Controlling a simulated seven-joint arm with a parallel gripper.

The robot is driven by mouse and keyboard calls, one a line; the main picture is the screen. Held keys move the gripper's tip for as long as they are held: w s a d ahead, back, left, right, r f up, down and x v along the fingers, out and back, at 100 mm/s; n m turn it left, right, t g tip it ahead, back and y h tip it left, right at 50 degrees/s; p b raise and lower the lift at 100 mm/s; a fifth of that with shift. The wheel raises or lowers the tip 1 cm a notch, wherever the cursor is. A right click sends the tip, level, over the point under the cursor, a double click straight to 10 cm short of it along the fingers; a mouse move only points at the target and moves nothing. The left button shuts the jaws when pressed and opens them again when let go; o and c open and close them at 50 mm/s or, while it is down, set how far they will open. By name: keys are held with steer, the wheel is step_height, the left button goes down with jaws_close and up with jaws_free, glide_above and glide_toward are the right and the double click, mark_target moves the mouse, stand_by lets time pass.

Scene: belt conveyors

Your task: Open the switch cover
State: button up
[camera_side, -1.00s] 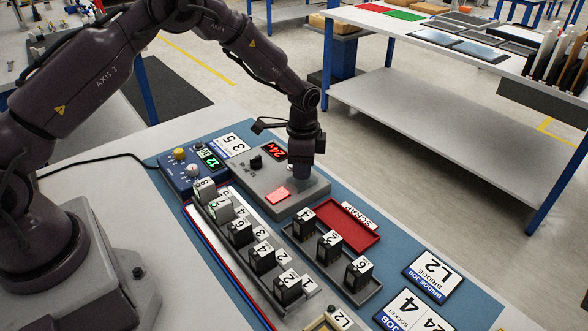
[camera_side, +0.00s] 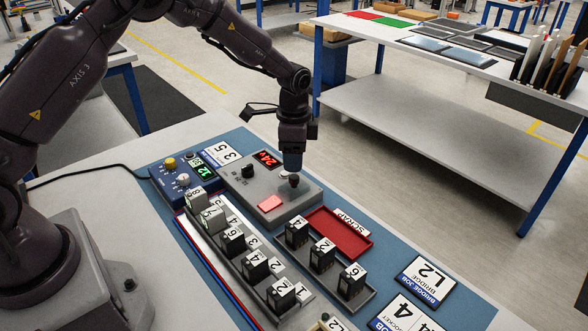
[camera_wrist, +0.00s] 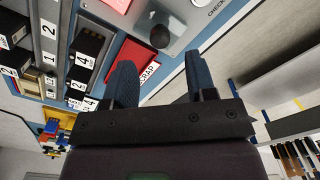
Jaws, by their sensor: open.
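A grey control box (camera_side: 235,187) lies on the blue mat, with a red 24V display and a dial on its top. A pinkish-red square piece (camera_side: 271,202) sits near its front edge and looks shut flat; I cannot tell for certain that it is the switch cover. Part of it shows at the top of the wrist view (camera_wrist: 117,3). A dark round knob (camera_side: 293,181) stands at the box's right end, also in the wrist view (camera_wrist: 160,37). My gripper (camera_wrist: 160,68) is open and empty, just above this knob, with its two blue fingers apart.
A red scrap tray (camera_side: 340,233) lies right of the box. Several numbered black blocks stand in a rail (camera_side: 325,270) and in a longer row in front. A blue meter unit (camera_side: 170,184) adjoins the box on the left.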

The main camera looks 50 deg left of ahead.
mark_target(294, 176)
step_height(294, 176, up, 8)
steer(key=shift+f, duration=0.15)
stand_by(0.4)
steer(key=s+r+n+t, duration=0.2)
steer(key=s+r, duration=0.3)
steer(key=s, duration=0.4)
steer(key=s+d+r+n+t, duration=0.1)
steer(key=s+r+n, duration=0.3)
steer(key=s, duration=0.6)
steer(key=s+r+n+t, duration=0.2)
steer(key=s+r+n, duration=0.1)
steer(key=s+r, duration=0.4)
steer(key=s, duration=0.3)
steer(key=shift+d+t, duration=0.25)
steer(key=shift+t, duration=0.05)
